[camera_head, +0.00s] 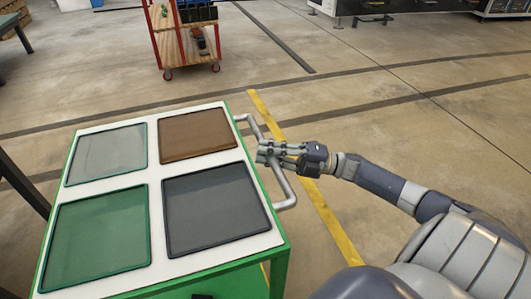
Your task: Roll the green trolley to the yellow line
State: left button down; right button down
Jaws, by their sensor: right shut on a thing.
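The green trolley (288,246) stands at the left front, its white top holding a grey, a brown, a green and a dark tray. A grey bar handle (286,186) runs along its right side. My right gripper (270,151) comes in from the right and is shut on this handle. The yellow line (318,205) runs on the floor just right of the handle, from behind the trolley toward the front. Part of it shows under the trolley's right edge. My left gripper is not in view.
A red cart (153,34) with wooden shelves and tools stands beyond the trolley. Dark benches or cabinets (400,6) line the far right. Dark table legs (25,186) show at the left edge. The floor right of the yellow line is mostly clear.

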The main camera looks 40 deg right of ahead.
jog(key=c, duration=1.5)
grip_release()
jog(key=v, duration=1.2)
jog(key=shift+f, duration=0.1)
jog(key=shift+d, duration=0.1)
